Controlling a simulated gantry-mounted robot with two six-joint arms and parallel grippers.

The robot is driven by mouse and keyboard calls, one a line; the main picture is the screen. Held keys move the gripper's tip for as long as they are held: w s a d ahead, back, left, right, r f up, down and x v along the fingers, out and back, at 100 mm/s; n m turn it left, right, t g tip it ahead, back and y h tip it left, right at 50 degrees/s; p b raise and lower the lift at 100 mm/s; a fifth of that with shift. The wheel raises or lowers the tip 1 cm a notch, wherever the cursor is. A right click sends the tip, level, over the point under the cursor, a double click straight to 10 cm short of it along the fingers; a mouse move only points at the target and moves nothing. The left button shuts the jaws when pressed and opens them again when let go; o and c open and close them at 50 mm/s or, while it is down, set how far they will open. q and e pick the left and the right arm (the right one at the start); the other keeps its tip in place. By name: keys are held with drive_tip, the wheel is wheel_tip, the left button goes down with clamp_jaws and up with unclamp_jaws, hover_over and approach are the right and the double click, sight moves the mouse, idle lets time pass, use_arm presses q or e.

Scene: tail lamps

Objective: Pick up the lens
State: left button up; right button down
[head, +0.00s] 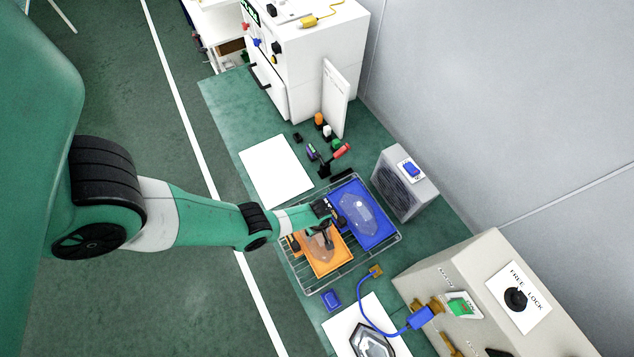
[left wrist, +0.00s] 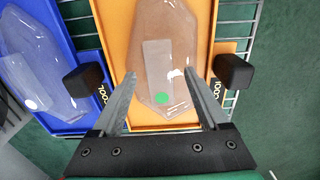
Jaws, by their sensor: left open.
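A clear, faceted lens (left wrist: 168,30) with a green dot lies in the orange tray (left wrist: 119,20); the tray also shows in the head view (head: 322,267). A second clear lens (left wrist: 38,60) with a white dot lies in the blue tray (left wrist: 64,18) beside it, and this lens shows in the head view too (head: 358,212). My left gripper (left wrist: 160,74) is open and empty, its fingers on either side of the near end of the lens in the orange tray. The fingertips' height above the lens is unclear. My right gripper is not in view.
Both trays rest on a wire rack (head: 394,243). A grey box with a blue button (head: 402,184) stands right of it. A beige machine (head: 480,285) stands at lower right, with a blue cable plug (head: 420,318). A white sheet (head: 275,172) lies flat behind.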

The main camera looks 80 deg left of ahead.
use_arm(q)
drive_tip(key=shift+f, duration=0.2)
clamp_jaws()
idle(0.4)
drive_tip(key=shift+r, duration=0.1)
